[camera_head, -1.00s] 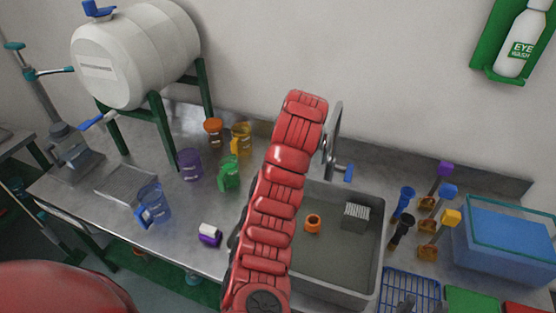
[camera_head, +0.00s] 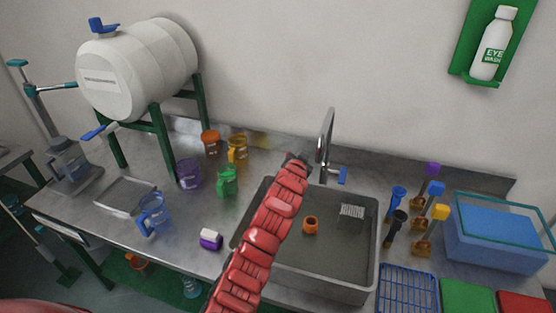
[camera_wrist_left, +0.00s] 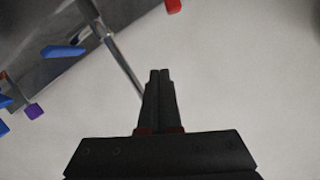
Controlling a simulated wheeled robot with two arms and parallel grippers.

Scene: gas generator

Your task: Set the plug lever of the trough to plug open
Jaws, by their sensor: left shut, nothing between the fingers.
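The grey trough (camera_head: 362,265) is set in the steel bench, with a metal tap (camera_head: 325,140) at its back edge. A blue lever (camera_head: 342,176) sits beside the tap's base; I cannot tell for sure whether it is the plug lever or how it is set. The blue lever also shows in the left wrist view (camera_wrist_left: 62,51), left of the tap's pipe (camera_wrist_left: 118,55). My left gripper (camera_head: 293,158) is left of the tap, above the trough's back edge, mostly hidden by its arm. In the left wrist view its fingers (camera_wrist_left: 160,72) are together and empty, apart from the lever.
An orange ring-shaped piece (camera_head: 310,225) and a white slotted piece (camera_head: 351,212) are in the trough. Several jugs, including a green one (camera_head: 227,182), and a white barrel (camera_head: 140,70) are left.

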